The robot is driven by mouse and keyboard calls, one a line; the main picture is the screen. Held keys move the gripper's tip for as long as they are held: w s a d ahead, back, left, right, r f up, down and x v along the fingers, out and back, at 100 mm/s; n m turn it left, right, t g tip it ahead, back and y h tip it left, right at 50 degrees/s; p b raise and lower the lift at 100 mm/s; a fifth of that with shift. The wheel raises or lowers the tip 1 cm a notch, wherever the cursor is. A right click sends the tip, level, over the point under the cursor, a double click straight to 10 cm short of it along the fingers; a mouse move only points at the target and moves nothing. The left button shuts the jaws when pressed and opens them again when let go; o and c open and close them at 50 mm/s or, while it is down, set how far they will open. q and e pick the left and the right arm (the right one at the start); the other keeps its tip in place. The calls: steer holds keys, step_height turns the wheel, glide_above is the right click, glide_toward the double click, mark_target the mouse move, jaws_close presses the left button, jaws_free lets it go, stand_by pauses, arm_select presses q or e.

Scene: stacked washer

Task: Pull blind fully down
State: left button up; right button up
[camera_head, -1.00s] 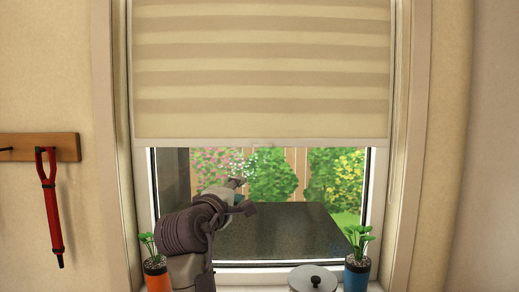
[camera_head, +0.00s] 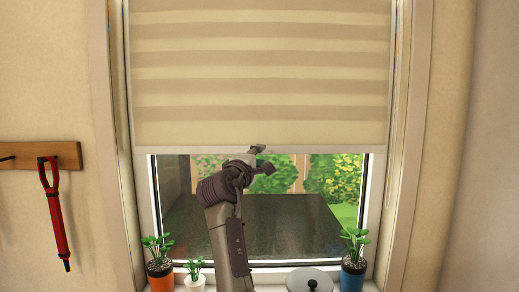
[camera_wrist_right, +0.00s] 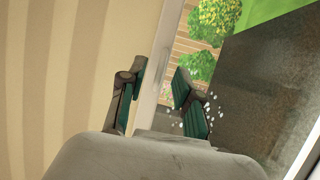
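The beige striped blind (camera_head: 260,75) covers the upper part of the window, and its pale bottom rail (camera_head: 330,149) hangs level above the lower glass. My right gripper (camera_head: 263,159) is at the middle of the rail, with one finger up by the blind's lower edge and the other below it. In the right wrist view my right gripper (camera_wrist_right: 160,77) has its fingers apart, one on each side of the bottom rail (camera_wrist_right: 157,85). I cannot tell whether either finger touches it. The rail's middle is partly hidden by the gripper. My left gripper is not in view.
A wooden rack (camera_head: 50,156) with a red strap (camera_head: 56,215) hangs on the left wall.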

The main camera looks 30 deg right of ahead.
steer(key=shift+w+d, duration=0.25)
steer(key=shift+d, duration=0.15)
steer(key=shift+c, duration=0.2)
jaws_close()
